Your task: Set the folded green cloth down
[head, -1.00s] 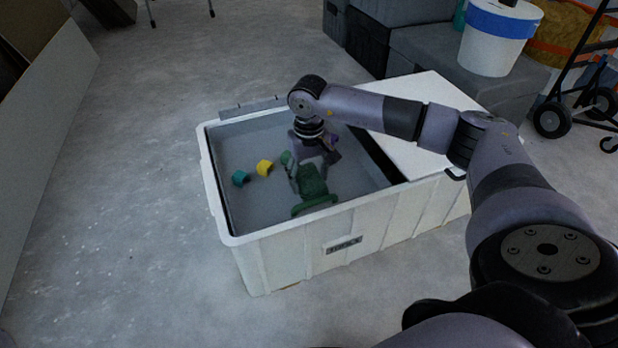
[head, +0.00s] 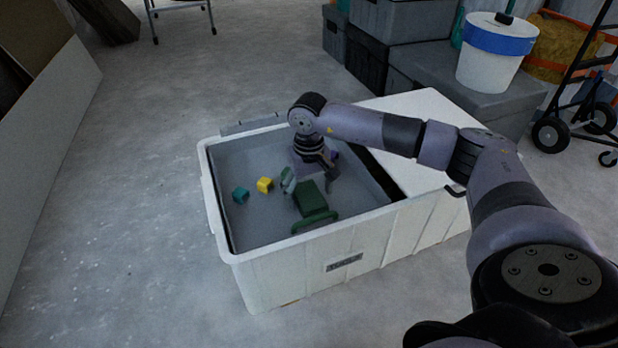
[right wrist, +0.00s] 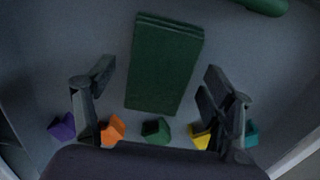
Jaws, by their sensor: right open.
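The folded green cloth (head: 312,197) lies in the open part of the large white bin (head: 290,250), flat on its grey floor. In the right wrist view the cloth (right wrist: 165,62) is a dark green rectangle with layered folds at its far edge. My right gripper (head: 310,172) is inside the bin, just behind the cloth. In the right wrist view its fingers (right wrist: 158,80) are spread wide on either side of the cloth's near part, with nothing between them gripped. My left gripper is not in view.
A green cylinder (head: 314,221) lies by the bin's front wall. A yellow block (head: 265,184) and a teal block (head: 240,194) sit left of the gripper. Purple (right wrist: 62,125), orange (right wrist: 112,130) and green (right wrist: 156,131) blocks also show. A white lid (head: 425,125) covers the bin's right part.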

